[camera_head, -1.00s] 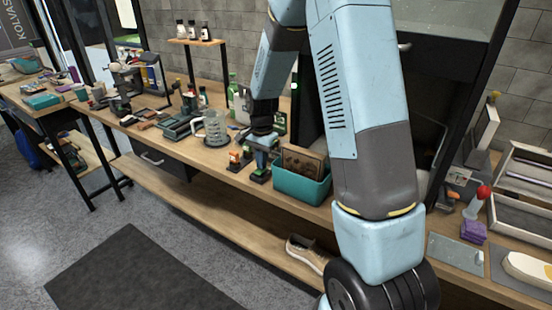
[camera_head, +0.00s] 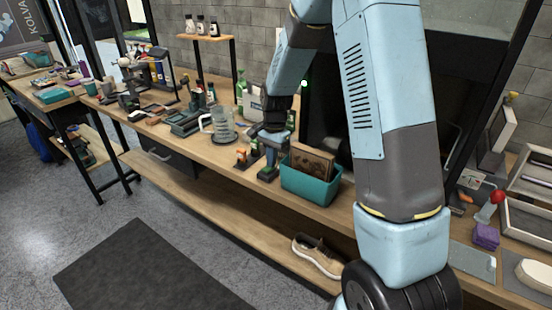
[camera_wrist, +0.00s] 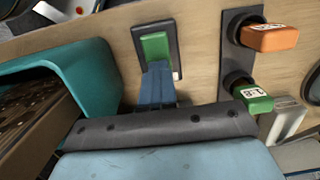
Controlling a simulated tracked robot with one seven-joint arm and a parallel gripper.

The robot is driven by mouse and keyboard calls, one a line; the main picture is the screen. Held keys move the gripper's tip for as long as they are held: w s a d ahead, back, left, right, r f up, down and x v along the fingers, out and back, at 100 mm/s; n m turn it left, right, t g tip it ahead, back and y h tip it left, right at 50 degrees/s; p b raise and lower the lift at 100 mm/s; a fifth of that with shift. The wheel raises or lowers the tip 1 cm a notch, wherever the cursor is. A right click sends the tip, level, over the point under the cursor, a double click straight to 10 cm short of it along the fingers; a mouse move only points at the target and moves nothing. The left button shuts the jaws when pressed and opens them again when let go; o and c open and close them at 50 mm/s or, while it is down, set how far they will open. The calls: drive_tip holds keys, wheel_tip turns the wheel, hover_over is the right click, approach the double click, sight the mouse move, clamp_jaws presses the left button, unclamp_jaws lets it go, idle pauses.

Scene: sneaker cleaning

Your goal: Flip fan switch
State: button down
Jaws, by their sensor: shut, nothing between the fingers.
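A green rocker switch (camera_wrist: 155,46) on a dark plate with a light edge is set on the wooden bench, in the wrist view. I read no label on it, so I cannot tell that it is the fan's. Contact cannot be told. In the head view my gripper (camera_head: 271,160) points down at the switch.
A teal bin (camera_head: 312,188) with a brown item inside stands close to the right of my gripper. An orange knob (camera_wrist: 270,37) and a green knob (camera_wrist: 254,100) on dark mounts are near its other side. A glass mug (camera_head: 222,125) stands behind. Shoe (camera_head: 318,256) on lower shelf.

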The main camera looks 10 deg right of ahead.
drive_tip(key=shift+s+a+f, duration=0.55)
drive_tip(key=shift+s+a, duration=0.2)
drive_tip(key=shift+a, duration=0.05)
wheel_tip(320, 180, up, 14)
drive_tip(key=w+d, duration=0.2)
drive_tip(key=d, duration=0.1)
drive_tip(key=s+d+r+n+t, duration=0.3)
drive_tip(key=s+d+r+n, duration=0.1)
drive_tip(key=s+r, duration=0.85)
drive_tip(key=s+d+r+n+t, duration=0.1)
drive_tip(key=s+d+n, duration=0.1)
drive_tip(key=s, duration=0.6)
drive_tip(key=s+d+n+t+h, duration=0.1)
drive_tip(key=s+d+n+t, duration=0.1)
drive_tip(key=s, duration=0.6)
drive_tip(key=shift+s+d+r+n, duration=0.25)
drive_tip(key=shift+r+n, duration=0.15)
drive_tip(key=shift+n, duration=0.2)
